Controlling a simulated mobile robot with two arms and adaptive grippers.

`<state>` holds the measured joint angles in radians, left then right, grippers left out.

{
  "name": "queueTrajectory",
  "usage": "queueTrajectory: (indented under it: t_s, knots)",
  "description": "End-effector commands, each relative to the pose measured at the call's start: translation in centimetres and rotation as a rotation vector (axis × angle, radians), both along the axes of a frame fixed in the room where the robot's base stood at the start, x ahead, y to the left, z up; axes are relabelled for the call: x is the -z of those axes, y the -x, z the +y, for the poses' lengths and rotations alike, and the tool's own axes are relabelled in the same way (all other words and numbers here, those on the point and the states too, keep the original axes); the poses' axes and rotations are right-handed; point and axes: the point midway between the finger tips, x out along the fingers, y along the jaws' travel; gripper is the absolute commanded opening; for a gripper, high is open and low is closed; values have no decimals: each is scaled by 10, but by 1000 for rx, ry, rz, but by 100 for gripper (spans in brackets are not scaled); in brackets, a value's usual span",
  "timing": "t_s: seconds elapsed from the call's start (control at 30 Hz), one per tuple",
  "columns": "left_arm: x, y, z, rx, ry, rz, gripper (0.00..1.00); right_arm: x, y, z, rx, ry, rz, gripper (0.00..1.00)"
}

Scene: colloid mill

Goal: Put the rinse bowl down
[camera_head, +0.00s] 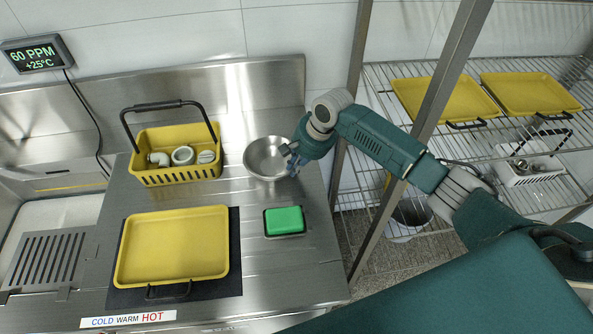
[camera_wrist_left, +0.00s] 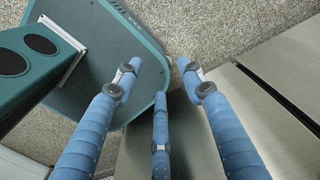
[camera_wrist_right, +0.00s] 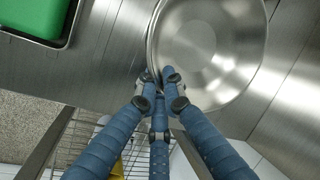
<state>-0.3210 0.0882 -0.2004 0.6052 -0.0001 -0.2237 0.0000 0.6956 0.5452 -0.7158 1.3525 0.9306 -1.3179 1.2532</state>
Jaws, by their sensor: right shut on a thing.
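The rinse bowl (camera_head: 264,158) is a shiny round metal bowl at the back right of the steel counter, next to the yellow basket. In the right wrist view the bowl (camera_wrist_right: 215,45) looks level and empty. My right gripper (camera_head: 293,160) is shut on the bowl's near right rim; its blue fingers (camera_wrist_right: 158,82) meet at the rim. I cannot tell whether the bowl's base touches the counter. My left gripper (camera_wrist_left: 163,75) is open and empty, with its fingers spread over the floor and the counter's edge. It is not in the head view.
A yellow basket (camera_head: 180,177) with a black handle holds several grey parts. A yellow tray (camera_head: 170,245) lies on a dark mat (camera_head: 236,270). A green sponge (camera_head: 284,220) sits in a small dish. A wire rack (camera_head: 440,150) with yellow trays stands at right, behind metal posts.

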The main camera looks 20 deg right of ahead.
Motion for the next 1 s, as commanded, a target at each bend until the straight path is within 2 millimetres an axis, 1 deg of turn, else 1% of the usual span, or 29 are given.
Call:
queueTrajectory:
  t_s: [0.03, 0.2, 0.3, 0.37, 0.4, 0.47, 0.63, 0.83, 1.0]
  knots:
    - [3, -9, -1, -1, 2, -12, 40, 1, -1, 1, 1, -1, -3, 0]
    - [-2, -42, -11, -3, 16, -60, 40, -1, -1, 0, 0, -1, -2, 0]
    - [-3, -49, -14, -4, 19, -70, 40, 1, 0, 1, 0, -1, -1, 0]
    - [-3, -47, -14, -4, 18, -67, 40, 2, 0, 1, 0, -1, -1, 0]
    - [-3, -44, -13, -5, 18, -63, 40, 3, 0, 0, 0, 0, -1, 13]
    - [-2, -39, -13, -5, 16, -54, 40, 3, 0, 0, 0, 0, -1, 25]
    - [-1, -22, -11, -5, 14, -31, 40, 3, 0, 0, 0, 0, -1, 26]
    - [0, -19, -10, -4, 12, -27, 40, -2, -1, 0, 1, 0, -3, 26]
    - [-24, -23, -8, -3, 10, -33, 40, -19, 3, -3, 1, -1, 0, 26]
